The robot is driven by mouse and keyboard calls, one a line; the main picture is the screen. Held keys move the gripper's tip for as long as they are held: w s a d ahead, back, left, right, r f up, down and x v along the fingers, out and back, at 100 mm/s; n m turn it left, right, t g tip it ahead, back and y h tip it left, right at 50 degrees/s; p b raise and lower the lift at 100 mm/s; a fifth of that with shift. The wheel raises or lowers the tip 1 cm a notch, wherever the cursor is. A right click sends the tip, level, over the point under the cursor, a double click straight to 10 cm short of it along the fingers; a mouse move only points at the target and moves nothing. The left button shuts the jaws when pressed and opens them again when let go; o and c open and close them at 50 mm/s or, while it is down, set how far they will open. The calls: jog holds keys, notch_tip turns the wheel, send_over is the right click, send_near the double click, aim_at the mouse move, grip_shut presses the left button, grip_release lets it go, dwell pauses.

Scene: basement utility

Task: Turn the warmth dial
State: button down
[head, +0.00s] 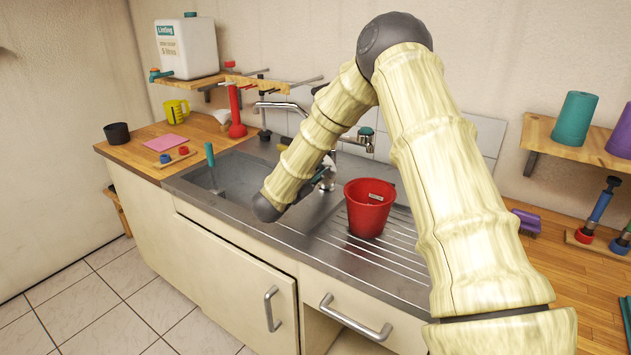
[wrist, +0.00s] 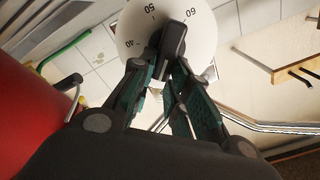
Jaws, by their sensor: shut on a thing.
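The warmth dial (wrist: 200,30) is a white disc at the top of the wrist view, printed with 40, 50 and 60 around its edge. Its raised dark grip bar (wrist: 173,42) stands across its middle. My gripper (wrist: 164,72) is shut on this bar, with one finger on each side. The fingers hide part of the lower dial face. In the head view my gripper (head: 318,182) is near the tap over the sink, partly hidden by my own arm; I cannot make out the dial clearly there.
A red bucket (head: 369,205) stands on the ribbed drainboard close to my gripper, and its red side fills the left of the wrist view (wrist: 30,110). The steel sink (head: 232,165) lies to the left. A wooden shelf (head: 575,148) is at right.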

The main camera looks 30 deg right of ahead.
jog(key=shift+s+d+f+m+b, duration=0.15)
jog(key=shift+f+m+b, duration=0.1)
jog(key=shift+m+b, duration=0.6)
jog(key=shift+s+a+f+m+b, duration=0.1)
jog(key=shift+f+m+b, duration=0.1)
jog(key=shift+m+b, duration=0.65)
jog(key=c, duration=1.4)
grip_release()
jog(key=shift+r, duration=0.1)
jog(key=shift+o, duration=0.2)
jog(key=v, duration=1.2)
